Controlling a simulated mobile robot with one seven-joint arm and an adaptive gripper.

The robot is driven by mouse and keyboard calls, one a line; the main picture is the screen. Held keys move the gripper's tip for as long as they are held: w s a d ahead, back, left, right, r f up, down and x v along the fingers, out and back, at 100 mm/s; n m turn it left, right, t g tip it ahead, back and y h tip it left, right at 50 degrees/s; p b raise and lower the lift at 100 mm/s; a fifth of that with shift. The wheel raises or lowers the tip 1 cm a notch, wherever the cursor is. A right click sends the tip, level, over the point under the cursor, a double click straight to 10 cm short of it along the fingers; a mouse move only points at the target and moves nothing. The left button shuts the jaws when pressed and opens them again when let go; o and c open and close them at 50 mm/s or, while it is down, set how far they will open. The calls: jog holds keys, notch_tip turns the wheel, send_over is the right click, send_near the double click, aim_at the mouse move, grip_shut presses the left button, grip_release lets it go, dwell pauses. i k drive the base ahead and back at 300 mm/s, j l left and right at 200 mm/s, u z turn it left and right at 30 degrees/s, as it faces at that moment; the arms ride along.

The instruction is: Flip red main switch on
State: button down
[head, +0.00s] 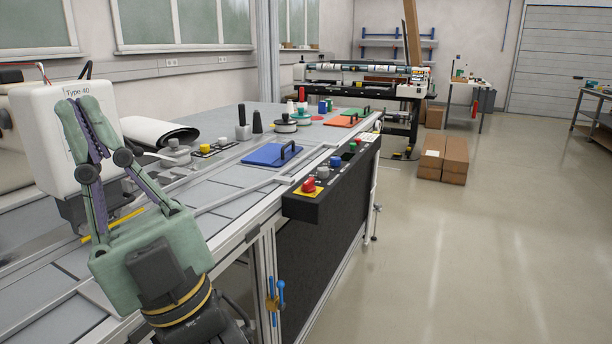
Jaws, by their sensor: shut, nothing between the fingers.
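A red knob (308,186) sits on a yellow plate at the near end of the black control panel (301,207), along the table's right edge. It looks like the red main switch; its setting is too small to tell. My gripper (86,108) is at the left, pointing up in front of the white Type-40 box. Its green fingers are shut and empty. It is well to the left of the red knob and apart from it.
A grey knob (322,172), a blue button (335,161) and more controls follow along the panel. A blue plate with a black handle (272,154) lies on the table (222,196). Cardboard boxes (443,160) stand on the floor.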

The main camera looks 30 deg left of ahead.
aim_at(308, 186)
jog(key=i+l+u, duration=0.3)
jog(key=i+u, duration=0.15)
jog(key=i, duration=0.15)
jog(key=i+l+u, duration=0.45)
jog(key=i, duration=0.1)
